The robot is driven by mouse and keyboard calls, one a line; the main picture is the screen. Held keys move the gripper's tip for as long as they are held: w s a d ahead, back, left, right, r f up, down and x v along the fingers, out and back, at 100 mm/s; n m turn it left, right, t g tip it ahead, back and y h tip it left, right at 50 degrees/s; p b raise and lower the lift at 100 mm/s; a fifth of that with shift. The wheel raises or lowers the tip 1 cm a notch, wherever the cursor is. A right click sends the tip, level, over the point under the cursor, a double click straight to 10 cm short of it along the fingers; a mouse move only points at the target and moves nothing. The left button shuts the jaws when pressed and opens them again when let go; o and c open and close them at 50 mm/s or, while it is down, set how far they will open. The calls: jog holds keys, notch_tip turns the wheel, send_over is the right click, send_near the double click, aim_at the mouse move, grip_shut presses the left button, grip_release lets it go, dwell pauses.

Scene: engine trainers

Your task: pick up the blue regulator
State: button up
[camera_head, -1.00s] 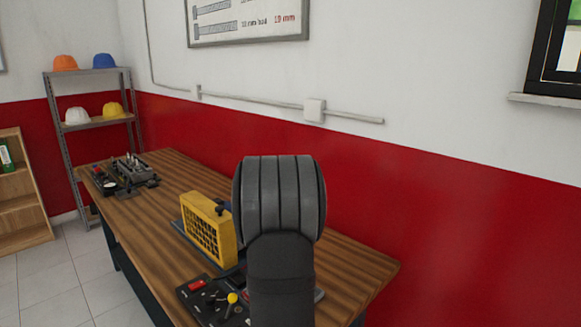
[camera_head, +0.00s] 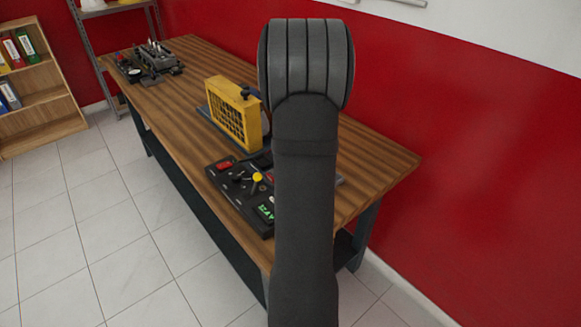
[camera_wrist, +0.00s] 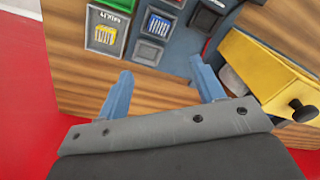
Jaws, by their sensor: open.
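In the head view my arm hides the gripper and part of the board; no blue regulator shows clearly there.
A yellow grilled guard (camera_head: 233,112) stands on the wooden bench (camera_head: 185,110) beside the board; it is close to the right finger in the wrist view. A block with a yellow ribbed face (camera_wrist: 107,38) is left of the blue one. An engine unit (camera_head: 155,60) stands at the far end.

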jog(key=f+m, duration=0.2)
jog(key=f, duration=0.3)
jog(key=f+m, duration=0.3)
jog(key=f, duration=0.1)
jog(key=f+m, duration=0.2)
jog(key=f, duration=0.3)
jog(key=shift+a+f+g, duration=0.3)
jog(key=shift+a+f, duration=0.05)
jog(key=shift+a, duration=0.05)
jog(key=c, duration=1.1)
jog(key=shift+r, duration=0.15)
